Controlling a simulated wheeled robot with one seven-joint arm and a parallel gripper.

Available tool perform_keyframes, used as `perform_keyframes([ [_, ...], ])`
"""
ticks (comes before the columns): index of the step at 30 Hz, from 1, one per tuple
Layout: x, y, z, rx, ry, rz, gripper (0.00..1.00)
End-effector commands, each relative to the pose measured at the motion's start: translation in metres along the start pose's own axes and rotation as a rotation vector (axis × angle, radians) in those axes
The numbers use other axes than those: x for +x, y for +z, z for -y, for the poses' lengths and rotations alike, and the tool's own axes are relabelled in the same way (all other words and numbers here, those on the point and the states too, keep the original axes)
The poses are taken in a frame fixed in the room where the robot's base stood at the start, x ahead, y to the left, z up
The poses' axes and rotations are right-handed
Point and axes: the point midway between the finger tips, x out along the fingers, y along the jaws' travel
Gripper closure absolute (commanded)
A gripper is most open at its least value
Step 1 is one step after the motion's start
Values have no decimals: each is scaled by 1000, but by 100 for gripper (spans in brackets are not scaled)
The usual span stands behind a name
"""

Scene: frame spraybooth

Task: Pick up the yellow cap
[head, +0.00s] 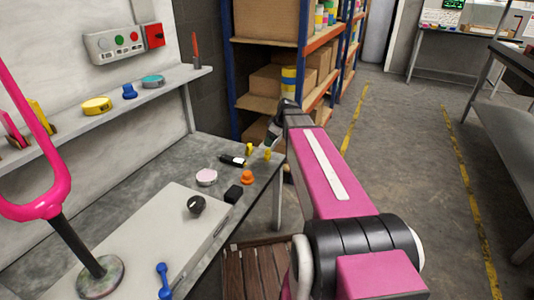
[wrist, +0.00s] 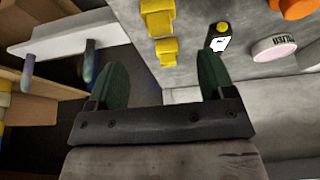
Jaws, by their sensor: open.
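Small yellow pieces show at the right end of the grey bench in the head view: one beside the black labelled tube (head: 232,160), another (head: 267,155) at the edge near my gripper (head: 272,138). In the wrist view a yellow knobbed piece (wrist: 160,25) lies on the grey surface, just beyond and between my open fingertips (wrist: 160,70). It is apart from both dark green fingers, and nothing is between them. I cannot tell which yellow piece is the cap.
An orange piece (head: 247,178), a pink-topped tin (head: 206,177) and a black block (head: 233,194) lie close by on the bench. A yellow disc (head: 96,105) sits on the upper ledge. Shelving with boxes (head: 280,80) stands behind my gripper.

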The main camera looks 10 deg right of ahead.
Motion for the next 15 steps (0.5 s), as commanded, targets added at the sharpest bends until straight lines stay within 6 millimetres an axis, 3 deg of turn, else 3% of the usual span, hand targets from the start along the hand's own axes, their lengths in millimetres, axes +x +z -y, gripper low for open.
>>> perform_keyframes([
  [7, 36, 0, 0, 2, -2, 2, 24],
  [15, 52, 2, 0, 2, 0, 2, 24],
])
